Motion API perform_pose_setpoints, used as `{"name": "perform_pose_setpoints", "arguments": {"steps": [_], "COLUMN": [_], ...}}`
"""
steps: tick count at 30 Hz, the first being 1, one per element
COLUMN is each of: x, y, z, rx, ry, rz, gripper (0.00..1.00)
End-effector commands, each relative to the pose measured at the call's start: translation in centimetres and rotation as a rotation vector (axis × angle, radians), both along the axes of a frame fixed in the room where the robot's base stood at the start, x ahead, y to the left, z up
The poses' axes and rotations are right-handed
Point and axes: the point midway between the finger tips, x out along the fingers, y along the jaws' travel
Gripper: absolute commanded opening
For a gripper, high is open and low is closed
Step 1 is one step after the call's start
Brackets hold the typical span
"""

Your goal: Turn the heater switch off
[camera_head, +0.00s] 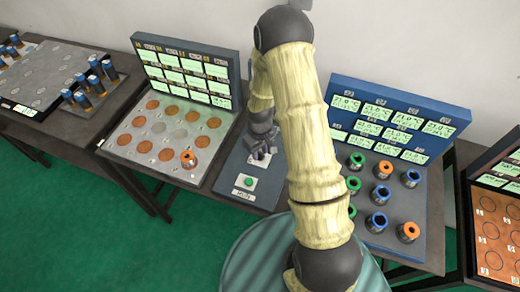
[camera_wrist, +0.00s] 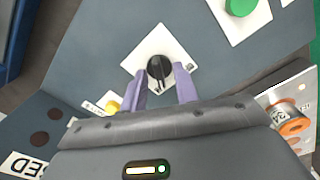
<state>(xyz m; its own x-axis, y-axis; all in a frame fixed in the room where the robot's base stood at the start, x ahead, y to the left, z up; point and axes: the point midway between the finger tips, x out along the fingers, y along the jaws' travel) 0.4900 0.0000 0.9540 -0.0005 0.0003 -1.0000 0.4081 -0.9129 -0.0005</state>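The black rotary knob (camera_wrist: 159,69) sits on a white diamond plate on a grey-blue panel in the wrist view. No label reading "heater" can be made out. My gripper (camera_wrist: 164,78) has its two purple fingers apart, one on each side of the knob's lower part. Whether they touch the knob cannot be told. In the head view, my gripper (camera_head: 260,152) is above the panel between the two stations, and the knob is hidden behind it.
A station with orange discs (camera_head: 165,140) stands left. A temperature display station with ringed cylinders (camera_head: 381,193) stands right. An orange-ringed cylinder (camera_wrist: 292,125) is near my gripper's right.

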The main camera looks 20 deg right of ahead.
Motion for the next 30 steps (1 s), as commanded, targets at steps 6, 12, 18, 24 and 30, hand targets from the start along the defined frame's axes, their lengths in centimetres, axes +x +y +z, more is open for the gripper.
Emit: {"name": "perform_pose_setpoints", "arguments": {"steps": [6, 12, 18, 24, 30], "x": [0.02, 0.02, 0.02, 0.02, 0.02], "y": [-0.05, -0.05, -0.04, -0.04, -0.05], "z": [0.01, 0.02, 0.03, 0.01, -0.01], "rx": [0.000, 0.000, 0.000, 0.000, 0.000], "ry": [0.000, 0.000, 0.000, 0.000, -0.001], "rz": [-0.002, -0.002, 0.004, 0.042, 0.134], "gripper": [0.24, 0.00, 0.00, 0.00, 0.00]}}
